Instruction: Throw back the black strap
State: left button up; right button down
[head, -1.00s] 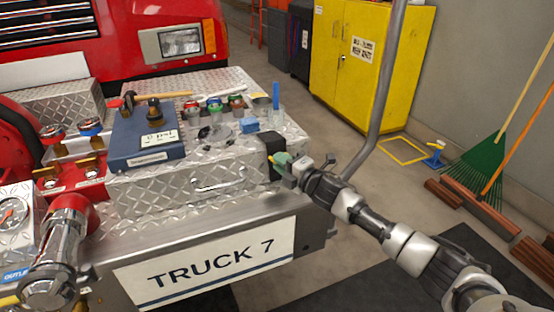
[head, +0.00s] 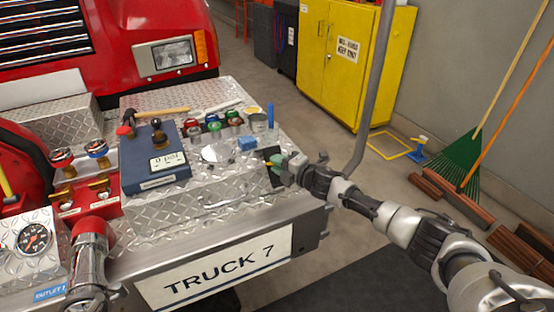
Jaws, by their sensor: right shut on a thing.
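The black strap (head: 271,153) shows as a short dark piece at the right end of the diamond-plate top on the truck's bumper. My right gripper (head: 277,167) reaches in from the right and is shut on the strap at the box's right edge. Green at its fingertips shows against the black. The fingers hide part of the strap, and I cannot see how far it runs below them. My left gripper is not in view.
Left of the strap on the plate are a blue cloth (head: 247,143), a clear cup, several coloured caps (head: 213,123) and a blue gauge box (head: 155,160). A grey pole (head: 378,95) rises behind my right wrist.

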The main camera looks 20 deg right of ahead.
jog(key=shift+m+g+h, duration=0.3)
jog(key=shift+m+g, duration=0.1)
jog(key=shift+g, duration=0.5)
jog(key=r+p, duration=0.1)
jog(key=p, duration=0.1)
jog(key=w+r+p, duration=0.1)
jog(key=r+p, duration=0.1)
jog(key=w+r+p, duration=0.1)
jog(key=r+p, duration=0.1)
jog(key=shift+p, duration=0.3)
jog(key=shift+w+r+g+p, duration=0.25)
jog(key=shift+r+g+p, duration=0.1)
jog(key=shift+p, duration=0.35)
jog(key=shift+w+r+p, duration=0.35)
jog(key=shift+r+p, duration=0.1)
jog(key=shift+p, duration=0.2)
jog(key=shift+w+r, duration=0.25)
jog(key=shift+r, duration=0.05)
jog(key=shift+w+a+r+p, duration=0.1)
jog(key=shift+w+r+p, duration=0.3)
jog(key=shift+w+r, duration=0.55)
jog(key=shift+w, duration=0.35)
jog(key=shift+w+r, duration=0.25)
jog(key=shift+w, duration=0.55)
jog(key=shift+a, duration=0.1)
